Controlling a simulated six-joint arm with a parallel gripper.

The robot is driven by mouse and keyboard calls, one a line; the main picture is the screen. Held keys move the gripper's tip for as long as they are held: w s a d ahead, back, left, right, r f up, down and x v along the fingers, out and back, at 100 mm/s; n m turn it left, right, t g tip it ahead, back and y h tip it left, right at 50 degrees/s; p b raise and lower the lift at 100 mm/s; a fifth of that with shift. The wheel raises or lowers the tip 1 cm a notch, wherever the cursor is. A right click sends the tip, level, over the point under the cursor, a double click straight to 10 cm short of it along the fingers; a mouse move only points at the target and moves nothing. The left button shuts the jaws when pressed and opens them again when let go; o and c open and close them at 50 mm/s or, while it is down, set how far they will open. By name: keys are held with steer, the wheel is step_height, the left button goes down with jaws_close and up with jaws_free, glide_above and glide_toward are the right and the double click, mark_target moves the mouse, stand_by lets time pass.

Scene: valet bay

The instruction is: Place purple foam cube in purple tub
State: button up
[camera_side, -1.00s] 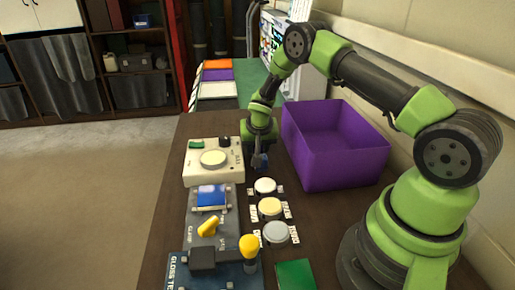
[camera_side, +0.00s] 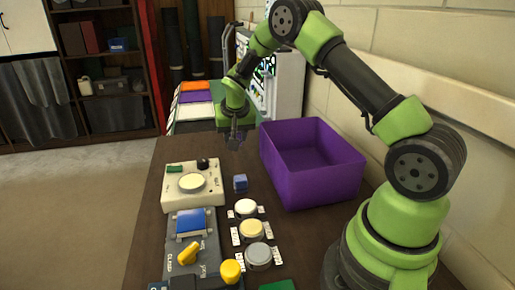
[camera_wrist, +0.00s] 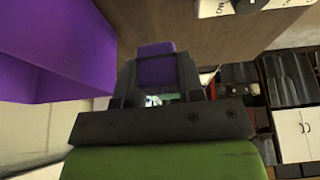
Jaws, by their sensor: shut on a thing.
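My gripper (camera_side: 234,143) is shut on the purple foam cube (camera_wrist: 157,68), which shows between the two fingers in the wrist view. In the side view the cube is small and mostly hidden by the fingers. My gripper holds it above the table, left of the purple tub (camera_side: 318,180). The tub is an open box standing on the table; its purple wall also fills the upper left of the wrist view (camera_wrist: 50,45). The cube is outside the tub.
A blue cube (camera_side: 240,183) lies on the dark table below my gripper. A pale device with a round dial (camera_side: 192,190), a row of round buttons (camera_side: 250,231) and a yellow knob (camera_side: 231,271) stand nearby.

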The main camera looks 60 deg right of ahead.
step_height(320, 180, up, 6)
steer(key=shift+s+f, duration=0.15)
steer(key=s+d+m+g+y, duration=0.35)
steer(key=s+m, duration=0.65)
steer(key=m, duration=0.6)
steer(key=s+d+m+g+y, duration=0.2)
steer(key=s+d+m+g, duration=0.15)
steer(key=s+m, duration=0.9)
steer(key=w+f+m, duration=0.1)
steer(key=f, duration=0.4)
steer(key=w+f+m, duration=0.1)
steer(key=f, duration=0.4)
steer(key=w+f+m, duration=0.1)
steer(key=f, duration=0.4)
steer(key=shift+a+f+h, duration=0.15)
steer(key=shift+h, duration=0.1)
steer(key=shift+f, duration=0.1)
steer(key=o, duration=0.9)
